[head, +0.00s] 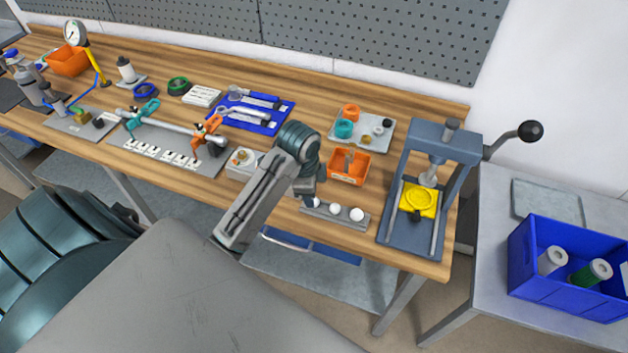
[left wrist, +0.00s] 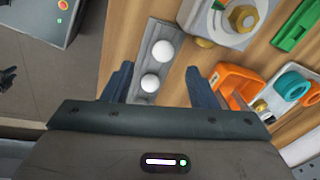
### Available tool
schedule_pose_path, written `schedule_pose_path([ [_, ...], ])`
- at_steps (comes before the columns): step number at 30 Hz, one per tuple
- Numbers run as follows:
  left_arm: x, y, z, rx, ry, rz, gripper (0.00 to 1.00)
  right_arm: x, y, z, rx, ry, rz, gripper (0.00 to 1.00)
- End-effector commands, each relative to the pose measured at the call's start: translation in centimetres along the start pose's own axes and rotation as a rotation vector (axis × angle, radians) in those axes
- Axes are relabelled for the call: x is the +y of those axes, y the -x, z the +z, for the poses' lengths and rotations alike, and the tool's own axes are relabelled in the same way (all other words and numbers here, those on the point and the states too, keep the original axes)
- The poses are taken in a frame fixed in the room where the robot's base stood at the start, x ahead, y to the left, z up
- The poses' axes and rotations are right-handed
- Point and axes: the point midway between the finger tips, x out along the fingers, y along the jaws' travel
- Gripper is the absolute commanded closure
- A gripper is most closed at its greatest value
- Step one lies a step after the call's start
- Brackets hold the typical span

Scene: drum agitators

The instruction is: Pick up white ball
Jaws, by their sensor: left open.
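Several white balls sit in a row on a narrow grey holder (head: 343,219) at the bench's front edge. In the head view one ball (head: 357,214) is at the right end, another (head: 335,209) is left of it, and a third (head: 315,202) is partly hidden beside my left gripper (head: 308,192). In the left wrist view two balls show: one farther up (left wrist: 163,50) and one lower (left wrist: 150,83). The lower one appears between the open fingers of my left gripper (left wrist: 159,84), which is empty. My right gripper is not in view.
An orange bin (head: 346,179) stands just behind the holder, with a grey press (head: 395,240) to the right. A light box with a brass nut (head: 240,171) is to the left. A blue crate (head: 530,275) stands on the side table.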

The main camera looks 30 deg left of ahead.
Motion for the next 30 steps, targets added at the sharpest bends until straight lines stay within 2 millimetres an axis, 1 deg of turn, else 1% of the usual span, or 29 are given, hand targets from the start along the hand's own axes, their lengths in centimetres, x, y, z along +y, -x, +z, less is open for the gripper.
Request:
schedule_pose_path([
  [5, -0.1, -0.9, 0.0, -0.001, 0.002, 0.001, 0.47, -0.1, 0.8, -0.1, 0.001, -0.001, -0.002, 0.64],
  [7, -0.2, -1.6, 0.0, -0.002, 0.002, 0.003, 0.47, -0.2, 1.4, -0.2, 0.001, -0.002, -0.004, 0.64],
  [11, -0.4, -3.4, 0.0, -0.002, 0.003, 0.004, 0.47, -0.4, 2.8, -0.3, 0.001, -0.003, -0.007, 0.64],
  [12, -0.5, -4.1, 0.0, -0.002, 0.002, 0.004, 0.47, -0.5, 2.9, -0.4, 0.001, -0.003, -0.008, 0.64],
  [15, -0.5, -5.3, 0.0, -0.001, 0.002, 0.002, 0.47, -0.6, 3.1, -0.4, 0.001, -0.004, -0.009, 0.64],
  [18, -0.5, -5.9, 0.0, -0.001, 0.001, 0.0, 0.47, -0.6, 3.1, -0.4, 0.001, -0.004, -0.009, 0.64],
  [23, -0.5, -6.0, 0.0, -0.001, 0.001, -0.001, 0.47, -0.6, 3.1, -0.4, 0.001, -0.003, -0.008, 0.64],
  [24, -0.5, -6.0, 0.0, -0.001, 0.001, -0.001, 0.49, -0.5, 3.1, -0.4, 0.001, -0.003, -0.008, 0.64],
  [26, -0.5, -6.0, 0.0, -0.001, 0.001, -0.001, 0.61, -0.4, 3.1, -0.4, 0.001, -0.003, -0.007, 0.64],
  [30, -0.5, -5.9, 0.0, -0.001, 0.001, -0.001, 0.89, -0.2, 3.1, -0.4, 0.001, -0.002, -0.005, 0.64],
])
